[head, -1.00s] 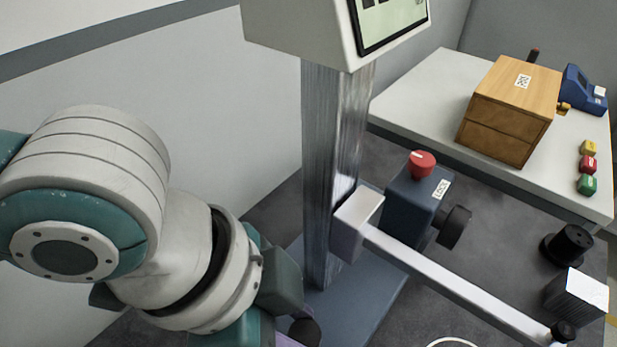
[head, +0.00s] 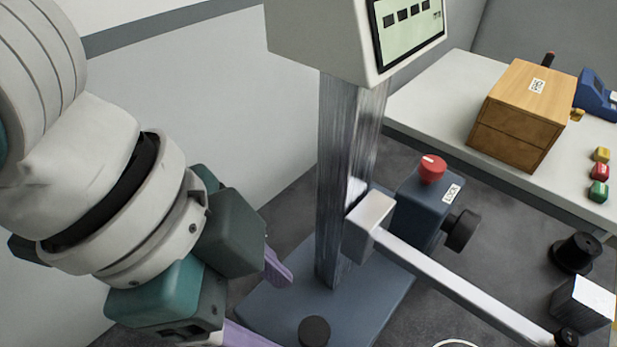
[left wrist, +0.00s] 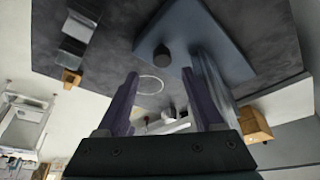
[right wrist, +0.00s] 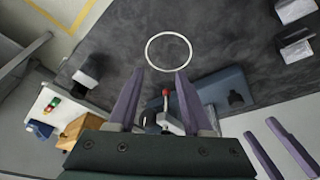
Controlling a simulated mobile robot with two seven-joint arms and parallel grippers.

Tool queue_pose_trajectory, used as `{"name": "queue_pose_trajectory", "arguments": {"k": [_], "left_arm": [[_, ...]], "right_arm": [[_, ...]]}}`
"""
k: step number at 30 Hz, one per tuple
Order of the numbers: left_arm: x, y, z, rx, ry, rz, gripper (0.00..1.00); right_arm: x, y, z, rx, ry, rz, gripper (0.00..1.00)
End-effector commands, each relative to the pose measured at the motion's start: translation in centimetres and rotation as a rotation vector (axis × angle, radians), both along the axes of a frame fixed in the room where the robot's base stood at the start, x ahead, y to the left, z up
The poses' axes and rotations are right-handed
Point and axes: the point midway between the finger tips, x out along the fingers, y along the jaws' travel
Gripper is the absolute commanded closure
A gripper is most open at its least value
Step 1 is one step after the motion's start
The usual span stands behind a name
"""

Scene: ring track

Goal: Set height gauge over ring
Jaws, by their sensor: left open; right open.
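The height gauge (head: 345,190) stands upright, with a metal column on a blue-grey base (head: 270,303), a display on top, and a carriage with a red knob and LOCK label. Its pale measuring arm (head: 450,280) reaches to the lower right. The thin white ring (right wrist: 168,53) lies on the dark surface in the right wrist view, apart from the gauge base; only its edge shows in the head view (head: 457,343). My left gripper (head: 272,305) is open and empty beside the base and its black knob (head: 314,331). My right gripper (right wrist: 159,73) is open and empty, facing the ring and gauge.
A side table (head: 415,100) at the back right holds a wooden box (head: 520,115), a blue device (head: 597,97) and coloured buttons (head: 599,172). A black cylinder (head: 574,254) and a metal block (head: 583,303) stand at the right. Dark surface around the ring is clear.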

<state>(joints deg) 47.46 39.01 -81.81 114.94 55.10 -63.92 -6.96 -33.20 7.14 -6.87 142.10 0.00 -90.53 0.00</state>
Motion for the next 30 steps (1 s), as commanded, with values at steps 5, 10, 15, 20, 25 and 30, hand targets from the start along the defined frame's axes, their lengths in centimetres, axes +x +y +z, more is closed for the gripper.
{"name": "queue_pose_trajectory", "arguments": {"k": [5, 10, 15, 20, 25, 30], "left_arm": [[-0.1, 1.0, 2.4, 0.000, -0.001, 0.000, 0.31], [-0.2, 1.2, 3.0, 0.000, 0.001, 0.000, 0.31], [-0.2, 1.2, 2.9, 0.000, 0.001, 0.000, 0.31], [-0.2, 1.2, 2.9, 0.000, 0.001, 0.000, 0.31], [-0.7, 0.1, 3.3, -0.028, -0.005, -0.004, 0.31], [-1.8, -3.8, 5.3, -0.151, -0.042, 0.050, 0.31]], "right_arm": [[0.0, 0.1, 0.3, 0.002, 0.000, -0.001, 0.50], [0.0, 0.1, 0.4, 0.005, 0.001, -0.003, 0.50], [0.0, 0.2, 0.4, 0.007, 0.000, -0.004, 0.50], [0.0, 0.2, 0.4, 0.007, 0.001, -0.004, 0.50], [0.0, 0.2, 0.6, 0.007, 0.001, -0.004, 0.50], [0.0, 0.2, 1.4, 0.006, 0.001, -0.003, 0.50]]}}
